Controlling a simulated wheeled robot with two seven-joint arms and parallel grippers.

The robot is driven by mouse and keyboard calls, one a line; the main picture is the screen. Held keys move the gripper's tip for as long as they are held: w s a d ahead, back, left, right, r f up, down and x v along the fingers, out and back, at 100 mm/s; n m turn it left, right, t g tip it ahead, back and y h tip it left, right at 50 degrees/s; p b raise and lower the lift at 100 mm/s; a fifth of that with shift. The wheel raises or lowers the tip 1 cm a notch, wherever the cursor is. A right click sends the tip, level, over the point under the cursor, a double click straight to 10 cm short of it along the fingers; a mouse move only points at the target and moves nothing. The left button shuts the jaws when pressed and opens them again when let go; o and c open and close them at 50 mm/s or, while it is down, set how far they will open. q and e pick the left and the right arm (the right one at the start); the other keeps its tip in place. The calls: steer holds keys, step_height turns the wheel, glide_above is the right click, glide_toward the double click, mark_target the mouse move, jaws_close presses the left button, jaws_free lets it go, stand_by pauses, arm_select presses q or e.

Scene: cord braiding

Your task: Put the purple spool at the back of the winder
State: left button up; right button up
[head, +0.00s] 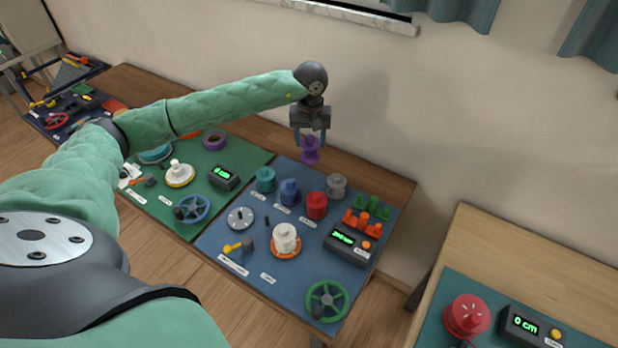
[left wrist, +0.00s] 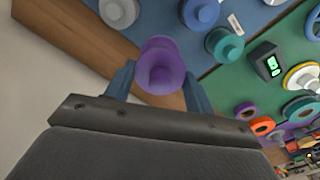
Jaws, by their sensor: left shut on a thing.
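The purple spool (head: 310,150) is held upright between the fingers of my left gripper (head: 310,138), which is shut on it. It hangs above the back edge of the table, behind the blue mat. In the left wrist view the purple spool (left wrist: 161,66) sits between the two blue-grey fingers (left wrist: 158,88). The winder is hard to single out; a white spool on an orange base (head: 286,240) stands on the blue mat beside a green handwheel (head: 327,300). My right gripper is not in view.
Teal (head: 265,180), blue (head: 290,192), red (head: 317,206) and grey (head: 336,185) spools stand along the back of the blue mat (head: 262,262). A display box (head: 350,246) and orange pegs (head: 362,222) are at its right. The wall (head: 430,100) is close behind.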

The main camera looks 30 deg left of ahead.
arm_select(q)
steer(key=shift+w+f, duration=0.1)
steer(key=shift+w+a+f, duration=0.25)
steer(key=shift+a+f, duration=1.6)
steer(key=shift+a, duration=0.05)
steer(key=shift+w+a+f, duration=0.2)
steer(key=shift+a+f, duration=1.65)
steer(key=shift+a, duration=0.1)
steer(key=shift+w+a+f, duration=0.25)
steer(key=shift+a+f, duration=1.6)
steer(key=shift+a, duration=0.05)
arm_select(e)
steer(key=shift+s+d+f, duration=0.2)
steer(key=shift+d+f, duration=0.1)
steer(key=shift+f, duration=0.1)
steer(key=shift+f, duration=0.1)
arm_select(q)
steer(key=shift+f, duration=0.1)
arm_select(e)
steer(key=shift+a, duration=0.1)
arm_select(q)
steer(key=o, duration=0.6)
steer(key=shift+c, duration=0.2)
steer(key=o, duration=0.4)
steer(key=shift+o, duration=0.2)
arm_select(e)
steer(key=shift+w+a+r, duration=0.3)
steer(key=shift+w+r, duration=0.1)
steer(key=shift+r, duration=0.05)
